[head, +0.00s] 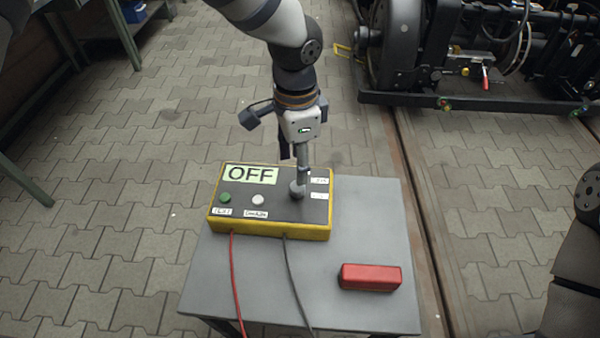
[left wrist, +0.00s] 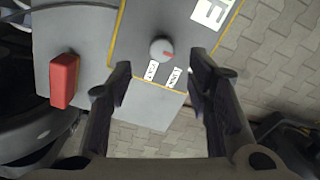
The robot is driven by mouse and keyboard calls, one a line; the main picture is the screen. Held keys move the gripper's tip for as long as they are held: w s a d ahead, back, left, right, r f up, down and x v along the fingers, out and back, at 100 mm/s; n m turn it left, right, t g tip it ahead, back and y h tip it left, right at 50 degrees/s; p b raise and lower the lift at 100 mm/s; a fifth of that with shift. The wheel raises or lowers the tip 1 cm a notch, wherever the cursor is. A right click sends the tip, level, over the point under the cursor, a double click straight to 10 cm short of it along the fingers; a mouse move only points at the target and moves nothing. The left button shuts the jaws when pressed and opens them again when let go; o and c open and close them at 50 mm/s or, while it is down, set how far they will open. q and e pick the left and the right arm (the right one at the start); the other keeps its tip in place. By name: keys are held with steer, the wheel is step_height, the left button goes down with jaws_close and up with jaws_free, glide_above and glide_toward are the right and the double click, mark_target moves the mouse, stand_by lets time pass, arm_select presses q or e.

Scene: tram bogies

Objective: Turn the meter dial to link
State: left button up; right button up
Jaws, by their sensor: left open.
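The meter (head: 270,229) is a yellow box with a dark top and a display reading OFF (head: 251,174). It stands on a grey table. Its round grey dial (head: 297,190) is at the right of the top; in the left wrist view the dial (left wrist: 161,49) shows a red mark on its edge. Small white labels (left wrist: 173,77) sit beside the dial, too small to read surely. My left gripper (head: 299,180) is above the dial, pointing down. In the left wrist view its fingers (left wrist: 160,85) are apart with nothing between them. My right gripper is not in view.
A green button (head: 225,198) and a white button (head: 258,200) are on the meter. Red and grey cables run off its front. A red block (head: 370,277) lies on the grey table (head: 365,215). A tram bogie (head: 450,50) stands behind at the right.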

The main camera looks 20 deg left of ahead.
mark_target(297, 186)
arm_select(q)
step_height(297, 186, down, 7)
steer(key=shift+w, duration=0.15)
jaws_close()
